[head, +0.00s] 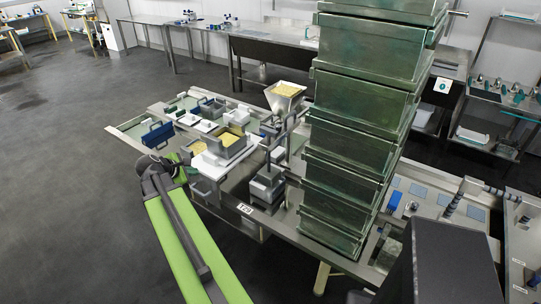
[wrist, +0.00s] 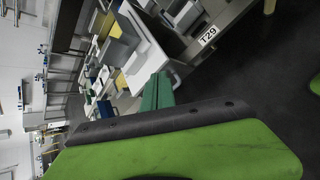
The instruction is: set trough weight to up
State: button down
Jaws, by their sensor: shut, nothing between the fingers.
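My gripper (wrist: 157,92) shows in the wrist view as teal fingers pressed together, empty. In the head view my green arm reaches to the left end of the bench, beside a white board, and the fingertips are hard to make out. A grey stepped block (head: 267,186), perhaps the trough weight, sits low by a dark upright post (head: 283,140) to the right of my arm's end. My gripper is apart from it. I cannot tell from these views whether the weight is up or down.
A tall stack of green metal boxes (head: 358,100) stands close on the right of the post. A white board (head: 215,165) with a yellow-filled tray (head: 229,143) lies on the bench. A hopper (head: 284,98) stands behind. The floor (head: 60,180) at left is clear.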

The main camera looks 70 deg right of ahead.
jog(key=s+d+r+n+g+h+b, duration=0.1)
jog(key=s+d+n+g+h+b, duration=0.15)
jog(key=s+d, duration=0.7)
jog(key=s+d+r+n+g+h+b, duration=0.15)
jog(key=s+d+n, duration=0.25)
jog(key=s+d, duration=0.55)
jog(key=w+b+x, duration=0.1)
jog(key=b+x, duration=0.2)
jog(key=x, duration=0.7)
jog(key=shift+w+d+t, duration=0.2)
jog(key=shift+d+t, duration=0.1)
jog(key=shift+d, duration=0.15)
jog(key=shift+r, duration=0.2)
notch_tip(320, 180, up, 13)
jog(key=p, duration=1.3)
jog(key=shift+d+p, duration=0.15)
jog(key=shift+p, duration=0.15)
jog(key=shift+w+r, duration=0.1)
jog(key=shift+r, duration=0.05)
